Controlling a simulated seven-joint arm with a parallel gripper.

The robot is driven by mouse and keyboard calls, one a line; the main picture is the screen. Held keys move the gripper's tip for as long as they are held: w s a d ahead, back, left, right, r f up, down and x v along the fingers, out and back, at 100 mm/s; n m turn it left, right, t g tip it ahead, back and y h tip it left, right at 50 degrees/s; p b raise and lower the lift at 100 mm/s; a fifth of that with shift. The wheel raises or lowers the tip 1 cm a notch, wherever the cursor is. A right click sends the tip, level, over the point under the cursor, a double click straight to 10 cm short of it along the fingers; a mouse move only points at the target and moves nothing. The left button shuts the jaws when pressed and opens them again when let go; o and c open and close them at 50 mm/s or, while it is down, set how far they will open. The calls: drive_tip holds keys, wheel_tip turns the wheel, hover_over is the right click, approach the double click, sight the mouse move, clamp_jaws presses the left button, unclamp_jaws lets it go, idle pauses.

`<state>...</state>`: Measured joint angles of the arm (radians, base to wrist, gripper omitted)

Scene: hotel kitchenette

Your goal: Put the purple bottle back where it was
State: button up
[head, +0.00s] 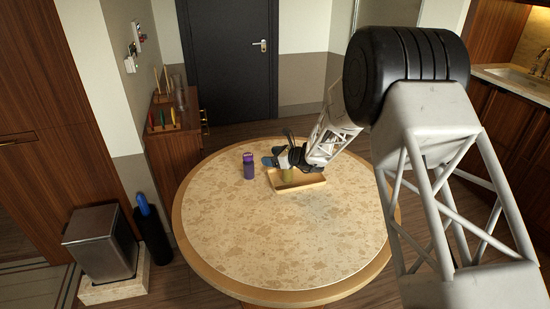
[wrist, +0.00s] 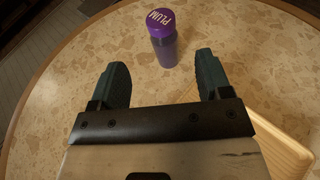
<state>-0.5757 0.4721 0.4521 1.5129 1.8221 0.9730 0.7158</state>
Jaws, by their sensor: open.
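The purple bottle (head: 249,166) stands upright on the round table, left of a shallow wooden tray. In the wrist view the bottle (wrist: 162,38) has a purple cap marked "PLUM" and stands just beyond my fingertips, between their lines. My gripper (head: 268,156) is open and empty, to the right of the bottle and above the tray's left part. In the wrist view its two dark teal fingers (wrist: 160,72) are spread apart and do not touch the bottle.
The wooden tray (head: 302,188) holds a yellowish item (head: 287,175), partly hidden by my gripper. The round speckled table (head: 270,245) is otherwise clear in front and left. A wooden cabinet (head: 173,150) with upright items on top stands behind left.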

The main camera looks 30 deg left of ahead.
idle(0.4)
drive_tip(key=s+d+r+n+h, duration=0.25)
drive_tip(key=s+d+r, duration=0.25)
drive_tip(key=d+r, duration=0.5)
drive_tip(key=s+d+r+n+h, duration=0.2)
drive_tip(key=s+d+r+n, duration=0.25)
drive_tip(key=d, duration=0.85)
drive_tip(key=s+d+r+n+h, duration=0.25)
drive_tip(key=s+d+r, duration=0.45)
drive_tip(key=d, duration=0.5)
drive_tip(key=s+d+r+n+t+h, duration=0.1)
drive_tip(key=s+d+n+h, duration=0.3)
drive_tip(key=s+d, duration=1)
drive_tip(key=s+d+r+n+t+h, duration=0.1)
drive_tip(key=s+d+r+n+h, duration=0.1)
drive_tip(key=s+d, duration=1.3)
drive_tip(key=shift+d+n+t+h, duration=0.3)
drive_tip(key=shift+d+n+h, duration=0.65)
drive_tip(key=shift+n, duration=0.2)
